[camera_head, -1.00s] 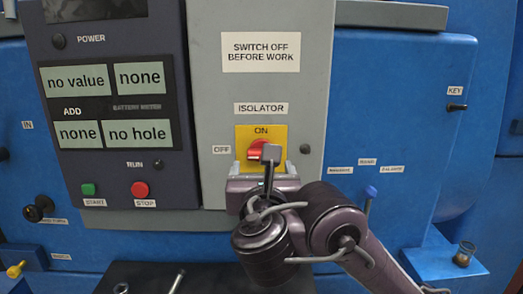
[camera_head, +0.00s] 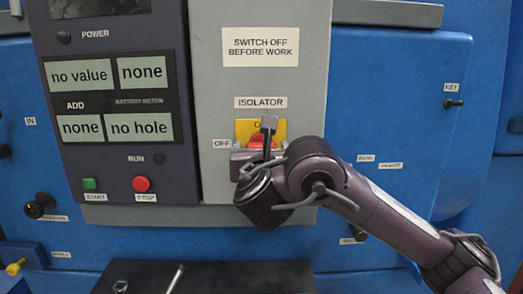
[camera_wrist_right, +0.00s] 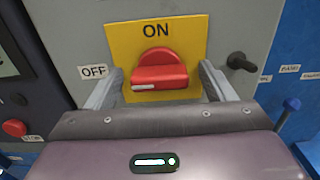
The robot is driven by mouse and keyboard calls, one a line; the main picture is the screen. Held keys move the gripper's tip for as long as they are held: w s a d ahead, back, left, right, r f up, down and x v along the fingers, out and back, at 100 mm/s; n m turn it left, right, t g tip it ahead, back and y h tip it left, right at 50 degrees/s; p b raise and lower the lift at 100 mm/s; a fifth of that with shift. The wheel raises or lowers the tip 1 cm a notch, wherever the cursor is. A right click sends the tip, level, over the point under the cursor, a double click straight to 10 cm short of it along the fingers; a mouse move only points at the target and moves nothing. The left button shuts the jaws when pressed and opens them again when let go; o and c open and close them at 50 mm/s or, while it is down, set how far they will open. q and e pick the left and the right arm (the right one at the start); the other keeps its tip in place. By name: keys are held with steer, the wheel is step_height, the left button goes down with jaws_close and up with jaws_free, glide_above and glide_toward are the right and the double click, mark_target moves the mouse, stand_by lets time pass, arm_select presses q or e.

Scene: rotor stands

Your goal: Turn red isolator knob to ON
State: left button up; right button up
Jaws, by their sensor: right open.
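The red isolator knob (camera_head: 257,140) sits on a yellow plate (camera_head: 244,128) on the grey panel, partly hidden by my right gripper in the head view. In the right wrist view the knob (camera_wrist_right: 158,72) lies sideways on its yellow plate (camera_wrist_right: 122,42), its white mark at the left end toward the OFF label (camera_wrist_right: 93,71). The ON label (camera_wrist_right: 155,31) is above it. My right gripper (camera_wrist_right: 161,76) is open, with one finger on each side of the knob and visible gaps between. My left gripper is not in view.
A black knob (camera_wrist_right: 240,62) sticks out right of the plate. Left of the isolator are a panel of displays (camera_head: 110,100), a green START button (camera_head: 90,184) and a red STOP button (camera_head: 141,184). A dark tray (camera_head: 230,278) lies below.

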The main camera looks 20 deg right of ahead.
steer(key=shift+c, duration=0.5)
steer(key=c, duration=0.7)
steer(key=shift+c, duration=0.9)
arm_select(q)
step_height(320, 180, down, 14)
steer(key=b, duration=1.4)
arm_select(e)
steer(key=shift+s+d+f+m, duration=0.1)
steer(key=shift+f+m, duration=0.05)
steer(key=shift+m, duration=4.3)
steer(key=shift+d+f+m, duration=0.1)
steer(key=shift+f+m, duration=0.05)
steer(key=shift+m, duration=4.3)
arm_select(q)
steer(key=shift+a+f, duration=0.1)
arm_select(e)
steer(key=o, duration=1)
